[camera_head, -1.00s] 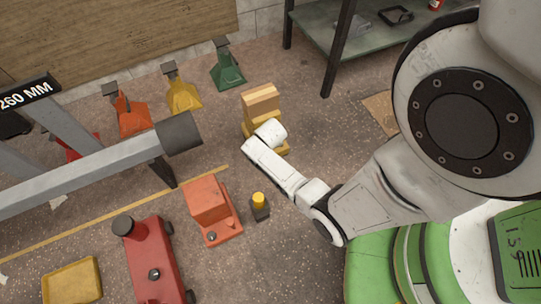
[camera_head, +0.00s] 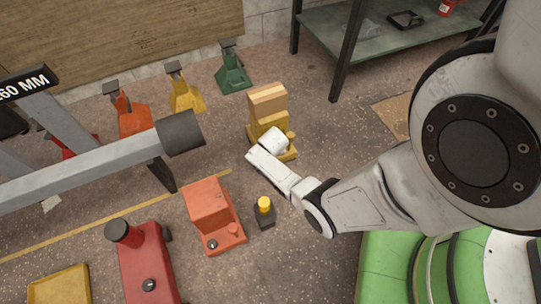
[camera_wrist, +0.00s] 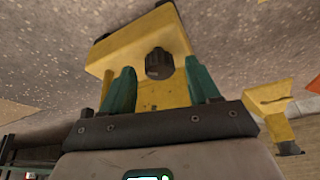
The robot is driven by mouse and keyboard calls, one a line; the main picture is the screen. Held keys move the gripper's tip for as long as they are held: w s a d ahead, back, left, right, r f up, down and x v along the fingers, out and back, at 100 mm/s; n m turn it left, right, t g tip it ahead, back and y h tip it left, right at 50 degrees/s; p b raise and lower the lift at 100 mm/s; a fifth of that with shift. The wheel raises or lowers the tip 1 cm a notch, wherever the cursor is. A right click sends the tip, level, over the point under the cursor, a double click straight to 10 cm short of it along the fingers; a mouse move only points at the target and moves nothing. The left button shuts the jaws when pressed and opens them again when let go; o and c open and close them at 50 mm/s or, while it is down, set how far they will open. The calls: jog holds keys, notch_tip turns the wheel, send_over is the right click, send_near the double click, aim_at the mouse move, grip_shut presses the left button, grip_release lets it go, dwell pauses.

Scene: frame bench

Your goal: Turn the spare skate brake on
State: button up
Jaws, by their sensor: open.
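In the head view my white wrist hides the fingers and part of the yellow unit.
An orange unit (camera_head: 210,208), a small black-and-yellow post (camera_head: 264,212) and a red unit (camera_head: 148,268) stand at front. Yellow (camera_head: 185,95), orange (camera_head: 133,115) and green (camera_head: 233,75) jacks line the back. A grey beam (camera_head: 90,172) juts from the left.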

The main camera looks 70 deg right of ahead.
jog(key=shift+d+f, duration=0.15)
jog(key=shift+f, duration=0.1)
jog(key=shift+c, duration=0.2)
jog(key=c, duration=1)
jog(key=shift+n+p, duration=0.3)
jog(key=shift+n, duration=0.1)
jog(key=n+t+p, duration=0.1)
jog(key=n, duration=0.1)
jog(key=shift+r+n+y, duration=0.1)
jog(key=shift+n+y, duration=0.2)
jog(key=shift+y, duration=0.1)
jog(key=shift+s+d+n+t+y+p, duration=0.1)
jog(key=shift+n+t+y+p, duration=0.15)
jog(key=shift+n, duration=0.75)
jog(key=shift+d+n+t+y+p, duration=0.1)
jog(key=shift+n+t+y, duration=0.25)
jog(key=shift+n, duration=0.65)
jog(key=shift+a, duration=0.1)
